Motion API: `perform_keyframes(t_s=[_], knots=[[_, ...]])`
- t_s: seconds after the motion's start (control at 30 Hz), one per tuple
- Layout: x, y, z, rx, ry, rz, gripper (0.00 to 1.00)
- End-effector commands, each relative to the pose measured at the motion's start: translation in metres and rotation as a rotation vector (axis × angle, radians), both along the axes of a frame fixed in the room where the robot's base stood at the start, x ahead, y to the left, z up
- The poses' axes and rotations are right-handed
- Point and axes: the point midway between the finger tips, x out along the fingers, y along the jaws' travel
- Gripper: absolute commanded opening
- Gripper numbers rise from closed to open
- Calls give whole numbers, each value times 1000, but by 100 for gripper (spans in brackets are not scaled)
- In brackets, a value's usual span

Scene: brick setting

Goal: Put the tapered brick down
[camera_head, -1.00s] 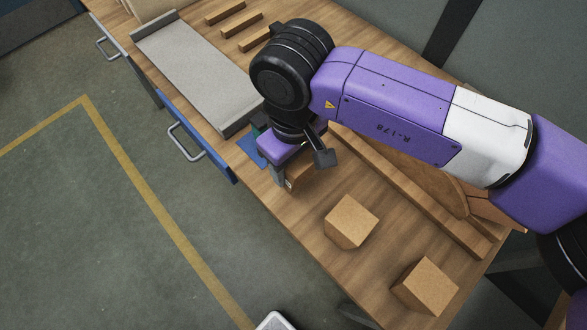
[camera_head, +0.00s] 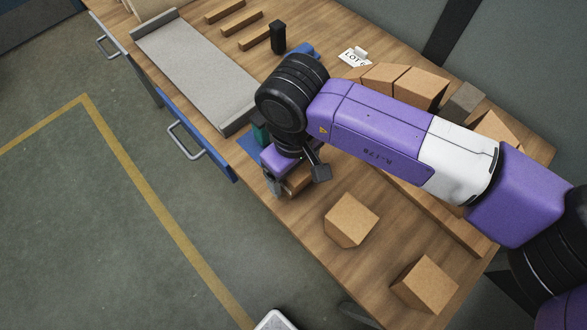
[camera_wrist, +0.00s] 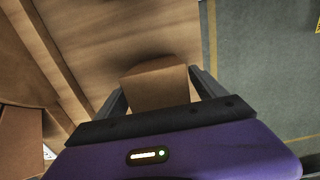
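My gripper (camera_head: 297,184) is low over the near part of the wooden table, with its fingers either side of the tan tapered brick (camera_head: 299,179). In the wrist view the brick (camera_wrist: 158,86) sits between the fingertips of my gripper (camera_wrist: 156,82), which appear to touch it on both sides. A dark shadow lies close along its far edge. The brick is at or just above the tabletop; I cannot tell whether it touches. My gripper hides part of it in the head view.
Two tan bricks stand on the table to the right, one nearer (camera_head: 351,220) and one by the corner (camera_head: 425,286). More tan bricks (camera_head: 418,88) and a grey block (camera_head: 463,102) stand behind my arm.

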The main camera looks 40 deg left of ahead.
Motion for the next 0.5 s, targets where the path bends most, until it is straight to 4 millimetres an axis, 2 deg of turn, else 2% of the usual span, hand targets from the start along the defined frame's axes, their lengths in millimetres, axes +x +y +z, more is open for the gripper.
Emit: perform_keyframes(t_s=[0.33, 0.5], knots=[[0, 0, 3, 0, 0, 0, 80], [1, 1, 20, 2, -3, 1, 80]])
